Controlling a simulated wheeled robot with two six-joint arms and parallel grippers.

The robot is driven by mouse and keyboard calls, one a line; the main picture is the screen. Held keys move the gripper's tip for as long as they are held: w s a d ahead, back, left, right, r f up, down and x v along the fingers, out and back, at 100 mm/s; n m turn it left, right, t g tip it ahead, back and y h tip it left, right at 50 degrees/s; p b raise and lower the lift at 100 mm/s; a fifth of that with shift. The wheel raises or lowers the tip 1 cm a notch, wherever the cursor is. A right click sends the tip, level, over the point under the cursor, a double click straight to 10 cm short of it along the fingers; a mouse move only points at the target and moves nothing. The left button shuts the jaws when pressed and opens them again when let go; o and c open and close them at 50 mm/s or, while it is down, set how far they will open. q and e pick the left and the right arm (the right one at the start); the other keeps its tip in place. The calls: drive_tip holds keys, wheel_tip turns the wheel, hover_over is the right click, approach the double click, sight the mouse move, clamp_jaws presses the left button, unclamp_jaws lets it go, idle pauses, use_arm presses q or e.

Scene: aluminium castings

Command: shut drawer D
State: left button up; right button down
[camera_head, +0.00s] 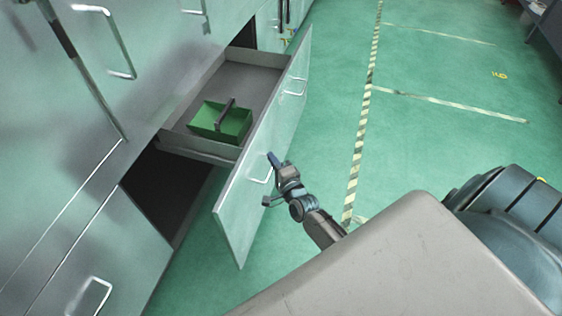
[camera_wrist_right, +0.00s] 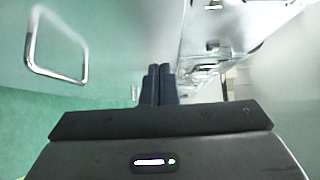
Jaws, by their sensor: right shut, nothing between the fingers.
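A large drawer stands open from the cabinet in the head view; I see no letter on it, so I cannot tell whether it is drawer D. Its pale front panel (camera_head: 245,207) carries two metal handles, an upper one (camera_head: 294,87) and a lower one (camera_head: 262,172). My right gripper (camera_head: 272,159) is at the outer side of the front panel, close to the lower handle; contact cannot be told. In the right wrist view its fingers (camera_wrist_right: 158,84) are together and empty, with a handle (camera_wrist_right: 58,46) to their left. My left gripper is not in view.
A green box (camera_head: 222,122) with a dark handle lies in the drawer. Other closed cabinet fronts (camera_head: 70,215) with handles stand to the left. A dark opening (camera_head: 165,192) lies below the drawer. The green floor with striped tape lines (camera_head: 362,130) is free to the right.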

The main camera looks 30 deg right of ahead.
sight(254, 147)
drive_tip(key=w, duration=0.1)
drive_tip(key=w+a, duration=0.1)
drive_tip(key=w, duration=0.1)
drive_tip(key=shift+w+a+f, duration=0.1)
drive_tip(key=shift+w+a, duration=0.45)
drive_tip(key=shift+a, duration=0.1)
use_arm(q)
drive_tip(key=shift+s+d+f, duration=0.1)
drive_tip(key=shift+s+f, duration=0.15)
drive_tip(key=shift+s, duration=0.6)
use_arm(e)
drive_tip(key=shift+w, duration=0.1)
